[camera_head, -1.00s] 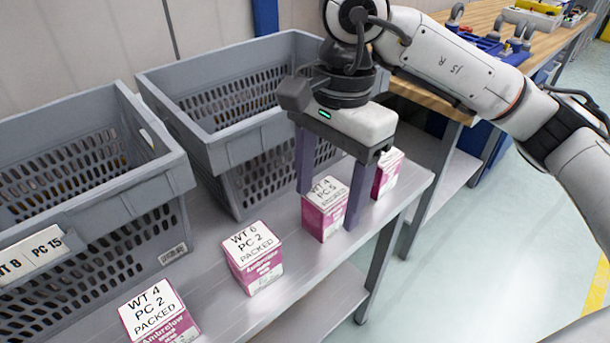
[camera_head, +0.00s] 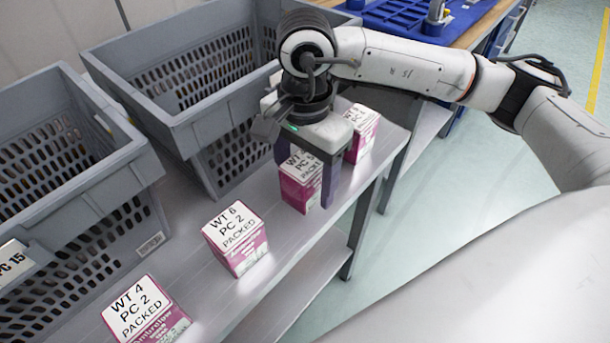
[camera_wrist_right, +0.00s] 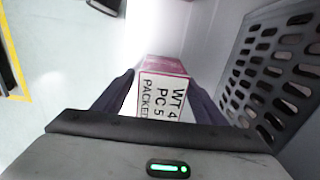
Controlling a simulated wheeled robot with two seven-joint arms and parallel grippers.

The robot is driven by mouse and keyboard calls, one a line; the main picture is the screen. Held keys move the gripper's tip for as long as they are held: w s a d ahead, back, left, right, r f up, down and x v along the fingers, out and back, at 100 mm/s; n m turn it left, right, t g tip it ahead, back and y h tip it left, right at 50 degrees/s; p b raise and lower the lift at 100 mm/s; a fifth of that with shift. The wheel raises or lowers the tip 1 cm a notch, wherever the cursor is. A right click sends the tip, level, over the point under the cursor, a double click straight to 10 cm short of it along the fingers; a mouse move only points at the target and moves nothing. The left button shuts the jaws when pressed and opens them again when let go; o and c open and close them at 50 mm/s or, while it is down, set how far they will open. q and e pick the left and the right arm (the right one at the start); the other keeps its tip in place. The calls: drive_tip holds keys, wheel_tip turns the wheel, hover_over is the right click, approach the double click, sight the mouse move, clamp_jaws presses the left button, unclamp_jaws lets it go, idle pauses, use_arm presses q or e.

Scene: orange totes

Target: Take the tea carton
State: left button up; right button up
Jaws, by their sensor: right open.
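Several pink-and-white tea cartons with white top labels stand in a row on the grey shelf. My right gripper (camera_head: 306,185) points down at the carton labelled WT 4 PC 5 (camera_head: 298,194), with one finger on either side of it. The jaws are open; whether a finger touches the carton I cannot tell. In the right wrist view the same carton (camera_wrist_right: 162,92) shows its label between the fingers. The far finger is partly hidden behind the carton in the head view. My left gripper is not in view.
A carton (camera_head: 361,132) stands just behind the gripper. The WT 6 PC 2 carton (camera_head: 236,243) and a WT 4 PC 2 carton (camera_head: 146,314) stand nearer. Two grey crates (camera_head: 182,118) (camera_head: 118,170) line the left. The shelf's right edge (camera_head: 335,228) is close to the carton.

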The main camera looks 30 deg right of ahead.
drive_tip(key=shift+f, duration=0.2)
drive_tip(key=shift+r, duration=0.1)
drive_tip(key=c, duration=1.3)
